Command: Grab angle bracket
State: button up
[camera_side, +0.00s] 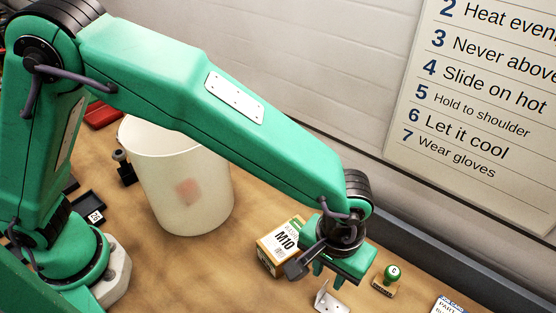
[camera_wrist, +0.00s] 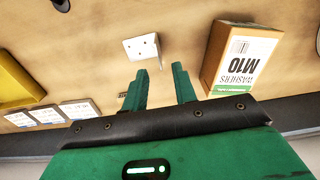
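The angle bracket (camera_side: 329,300) is a pale metal L-shaped piece with holes, lying on the wooden bench near the bottom edge of the side view. In the wrist view the bracket (camera_wrist: 142,48) lies just beyond my fingertips, nearer the left finger. My gripper (camera_side: 330,274) is just above the bench in the side view, close to the bracket. In the wrist view its two green fingers (camera_wrist: 161,72) are apart, with only bare bench between them. I cannot tell whether the left fingertip touches the bracket.
An M10 washer box (camera_side: 281,246) stands close beside my gripper. A green-knobbed stamp (camera_side: 391,274) and a printed card (camera_side: 449,304) lie to the right. A large white bucket (camera_side: 178,185) stands to the left. The wrist view shows a yellow object (camera_wrist: 16,80) and several labelled cards (camera_wrist: 48,116).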

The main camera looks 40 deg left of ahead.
aim_at(321, 297)
jog(key=shift+s+f, duration=0.15)
jog(key=shift+f, duration=1.5)
jog(key=shift+s+f, duration=0.15)
jog(key=shift+f, duration=1.45)
grip_shut()
